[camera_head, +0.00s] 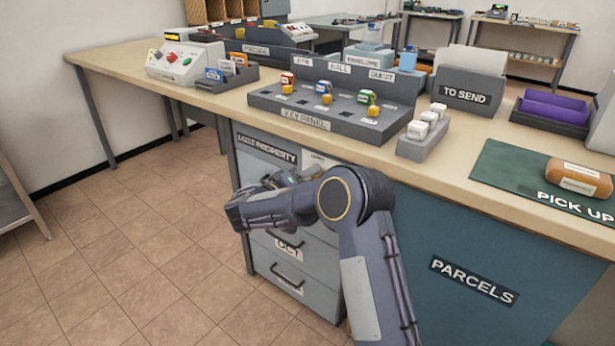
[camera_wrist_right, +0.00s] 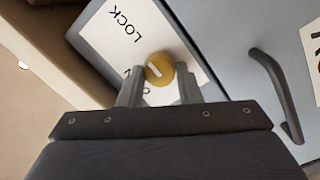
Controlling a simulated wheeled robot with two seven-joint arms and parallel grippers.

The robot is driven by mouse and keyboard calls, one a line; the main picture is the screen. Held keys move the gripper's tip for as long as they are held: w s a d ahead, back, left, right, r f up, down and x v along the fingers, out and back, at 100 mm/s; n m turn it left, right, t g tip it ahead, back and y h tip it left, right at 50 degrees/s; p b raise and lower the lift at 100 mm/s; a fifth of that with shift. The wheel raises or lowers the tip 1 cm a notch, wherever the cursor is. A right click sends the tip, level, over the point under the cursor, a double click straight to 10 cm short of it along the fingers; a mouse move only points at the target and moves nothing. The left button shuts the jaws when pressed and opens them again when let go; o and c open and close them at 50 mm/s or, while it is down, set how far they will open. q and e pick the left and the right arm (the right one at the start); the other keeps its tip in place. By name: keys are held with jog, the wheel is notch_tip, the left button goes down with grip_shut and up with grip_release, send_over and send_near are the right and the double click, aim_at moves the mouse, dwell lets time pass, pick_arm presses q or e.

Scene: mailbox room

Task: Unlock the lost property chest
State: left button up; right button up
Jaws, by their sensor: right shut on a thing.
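The lost property chest (camera_head: 313,263) is a grey-blue drawer unit under the counter, with a dark "LOST PROPERTY" label (camera_head: 266,149) on its front. My right gripper (camera_head: 265,186) is at the upper front of the chest; my arm hides much of that area. In the right wrist view, my right gripper (camera_wrist_right: 159,88) is shut on a round yellow knob-like piece (camera_wrist_right: 159,69) with a pale line on its face. The piece sits against a white plate (camera_wrist_right: 131,36) marked "LOCK"; further lettering is partly covered. My left gripper is not in view.
A dark drawer handle (camera_wrist_right: 273,88) is beside the lock plate. On the counter (camera_head: 226,101) stands the key panel (camera_head: 306,125) with several coloured-top yellow pieces. The "PARCELS" front (camera_head: 490,283) is right of my arm. Tiled floor (camera_head: 150,235) is clear at left.

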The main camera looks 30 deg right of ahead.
jog(key=shift+n, duration=0.3)
jog(key=shift+s+f+n+t+p, duration=0.1)
jog(key=shift+n+t+p, duration=0.45)
jog(key=shift+n+p, duration=2.9)
jog(key=shift+s+f+n+t+p, duration=0.1)
jog(key=shift+n+t+p, duration=0.7)
jog(key=shift+n, duration=5.05)
jog(key=shift+p, duration=0.3)
jog(key=o, duration=1)
